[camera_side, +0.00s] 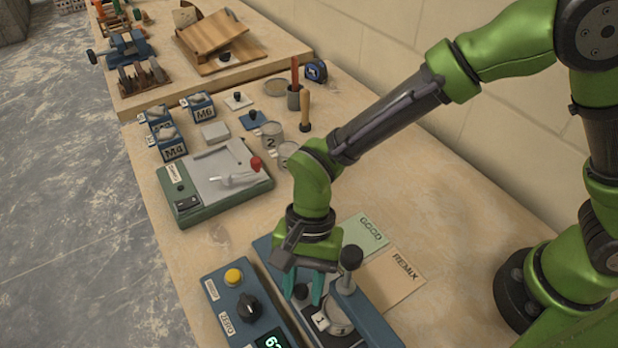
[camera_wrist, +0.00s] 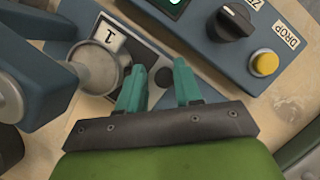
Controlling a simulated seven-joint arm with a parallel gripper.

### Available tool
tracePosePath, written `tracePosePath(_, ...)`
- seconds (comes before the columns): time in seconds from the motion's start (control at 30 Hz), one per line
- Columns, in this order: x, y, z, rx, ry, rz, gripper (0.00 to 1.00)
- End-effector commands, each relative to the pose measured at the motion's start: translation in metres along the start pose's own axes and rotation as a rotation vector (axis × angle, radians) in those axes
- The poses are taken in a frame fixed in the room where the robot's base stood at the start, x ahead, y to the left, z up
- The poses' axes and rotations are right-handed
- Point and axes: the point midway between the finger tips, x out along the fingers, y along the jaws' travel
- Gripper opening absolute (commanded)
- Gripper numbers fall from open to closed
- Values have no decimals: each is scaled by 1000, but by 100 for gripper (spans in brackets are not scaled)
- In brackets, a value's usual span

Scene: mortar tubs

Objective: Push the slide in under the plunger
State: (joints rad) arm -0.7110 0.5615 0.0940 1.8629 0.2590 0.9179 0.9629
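The slide is a dark plate (camera_wrist: 118,58) in a blue frame (camera_side: 372,318). It carries a metal cup (camera_side: 338,318) with a tag reading 1, also in the wrist view (camera_wrist: 98,66). A small black knob (camera_side: 301,292) stands on the slide's near end. The plunger (camera_side: 351,259), with a black top, stands on a blue bridge over the frame, beside the cup. My gripper (camera_side: 303,286) points down over the slide. Its teal fingers are apart, one on each side of the knob, which shows between them in the wrist view (camera_wrist: 163,77). I cannot tell whether they touch it.
A blue control box (camera_side: 236,305) with yellow button, dial and display stands close on the left. GOOD (camera_side: 362,236) and REMIX (camera_side: 394,272) mats lie to the right. A green-based tester (camera_side: 215,182), labelled blocks (camera_side: 169,141) and more cups (camera_side: 271,139) stand farther back.

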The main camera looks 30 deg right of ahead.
Motion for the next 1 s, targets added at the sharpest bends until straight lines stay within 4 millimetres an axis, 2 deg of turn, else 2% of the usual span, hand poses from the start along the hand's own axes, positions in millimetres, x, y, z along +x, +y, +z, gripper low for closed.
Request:
tracePosePath(0.03, 1, 1, 1, 0, -1, 4, 40)
tracePosePath(0.1, 1, 1, 0, 0, 0, 2, 49)
tracePosePath(0.33, 0, -1, -2, 0, 3, -2, 49)
tracePosePath(0.47, -9, -2, -2, -1, 4, -6, 49)
tracePosePath(0.57, -25, -2, -2, 0, 4, -9, 49)
tracePosePath(1.0, -129, -1, -1, 0, 3, -7, 49)
